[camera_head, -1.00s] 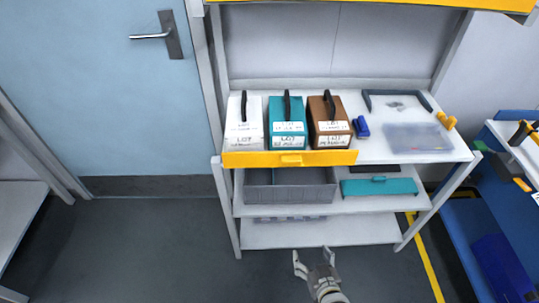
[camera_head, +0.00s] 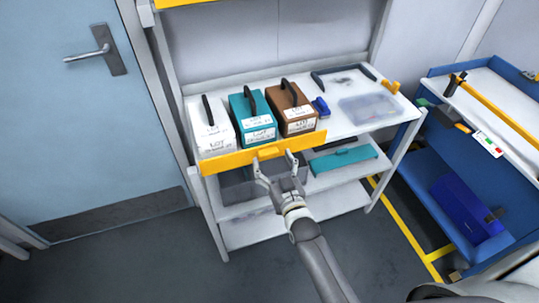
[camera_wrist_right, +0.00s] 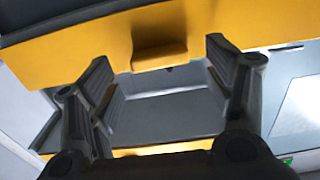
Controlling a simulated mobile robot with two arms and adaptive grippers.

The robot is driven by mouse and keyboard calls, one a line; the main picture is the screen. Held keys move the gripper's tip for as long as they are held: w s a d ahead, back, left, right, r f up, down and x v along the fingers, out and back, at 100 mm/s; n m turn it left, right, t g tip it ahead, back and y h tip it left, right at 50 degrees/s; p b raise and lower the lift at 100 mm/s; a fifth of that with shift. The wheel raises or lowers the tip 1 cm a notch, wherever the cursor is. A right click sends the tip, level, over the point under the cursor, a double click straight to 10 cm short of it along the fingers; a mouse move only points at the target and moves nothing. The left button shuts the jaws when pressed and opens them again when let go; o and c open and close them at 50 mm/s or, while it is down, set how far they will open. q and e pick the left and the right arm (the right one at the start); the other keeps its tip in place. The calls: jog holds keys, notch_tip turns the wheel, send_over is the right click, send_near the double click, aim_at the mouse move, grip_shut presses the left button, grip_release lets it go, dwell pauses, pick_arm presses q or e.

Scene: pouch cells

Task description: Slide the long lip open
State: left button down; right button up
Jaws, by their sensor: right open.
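The long yellow lip (camera_head: 228,159) runs along the front edge of the shelf, in front of three boxes. A small yellow tab (camera_head: 268,152) juts from its middle. My right gripper (camera_head: 275,163) is open and empty, its fingertips close to the tab. In the right wrist view the lip (camera_wrist_right: 90,50) crosses the top, and the tab (camera_wrist_right: 160,56) shows between the spread fingers of the gripper (camera_wrist_right: 160,75). I cannot tell if a finger touches it. My left gripper is not in view.
White (camera_head: 211,127), teal (camera_head: 252,117) and brown (camera_head: 291,108) lot boxes stand behind the lip. A grey bin (camera_head: 236,190) and a teal lid (camera_head: 341,159) sit on the shelf below. A blue cart (camera_head: 440,190) stands at the right.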

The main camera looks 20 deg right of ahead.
aim_at(268, 155)
jog(key=shift+w, duration=1.1)
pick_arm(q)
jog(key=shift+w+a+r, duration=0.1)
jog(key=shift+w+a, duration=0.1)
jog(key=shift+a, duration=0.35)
pick_arm(e)
jog(key=shift+w, duration=0.35)
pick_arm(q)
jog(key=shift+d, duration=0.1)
